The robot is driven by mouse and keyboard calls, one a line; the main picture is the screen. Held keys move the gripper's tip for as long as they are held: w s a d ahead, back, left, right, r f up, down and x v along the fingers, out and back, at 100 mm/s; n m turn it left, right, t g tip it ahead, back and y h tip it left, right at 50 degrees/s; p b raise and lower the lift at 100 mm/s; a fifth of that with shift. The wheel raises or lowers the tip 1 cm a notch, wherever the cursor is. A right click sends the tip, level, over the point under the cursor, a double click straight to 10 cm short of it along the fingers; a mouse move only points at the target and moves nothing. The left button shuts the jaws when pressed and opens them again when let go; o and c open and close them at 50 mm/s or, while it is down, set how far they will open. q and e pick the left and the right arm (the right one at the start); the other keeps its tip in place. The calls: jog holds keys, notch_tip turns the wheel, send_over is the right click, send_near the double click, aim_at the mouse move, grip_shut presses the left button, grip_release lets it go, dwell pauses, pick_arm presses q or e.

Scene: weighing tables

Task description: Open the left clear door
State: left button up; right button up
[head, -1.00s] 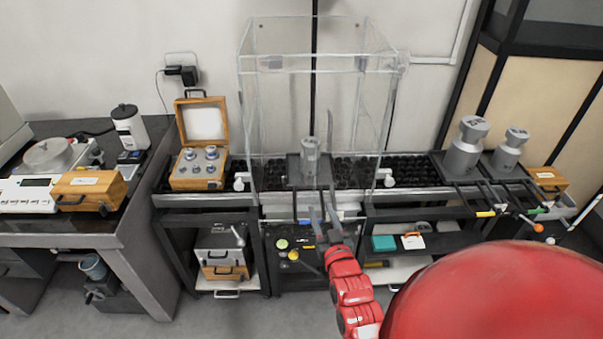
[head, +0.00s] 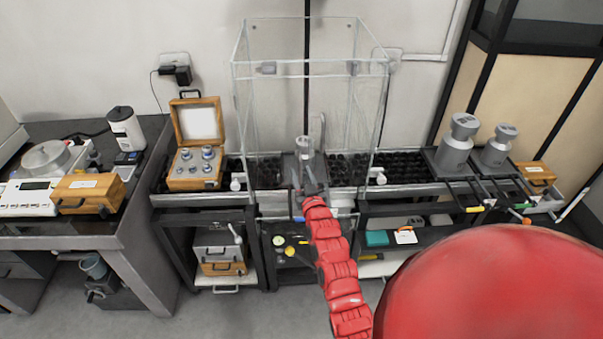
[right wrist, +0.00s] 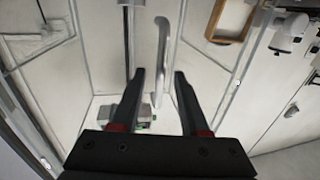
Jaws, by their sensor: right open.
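A tall clear case (head: 310,68) with see-through panels stands on the middle bench. I cannot tell for sure which panel is the left door, or whether it stands ajar. A pale curved upright handle (head: 322,132) shows at the case in the head view. In the right wrist view a handle (right wrist: 162,50) stands beyond my fingertips, in line with the gap between them. My right gripper (head: 300,182) reaches to the lower front of the case. Its two dark fingers (right wrist: 160,75) are apart with nothing held. My left gripper is out of view.
A steel cylinder (head: 304,148) shows in the case. White knobs (head: 238,181) (head: 378,176) sit at its lower corners. An open wooden weight box (head: 195,172) stands left; large steel weights (head: 455,148) stand right. My red arm crosses the bench front.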

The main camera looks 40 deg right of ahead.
grip_shut()
dwell(1.5)
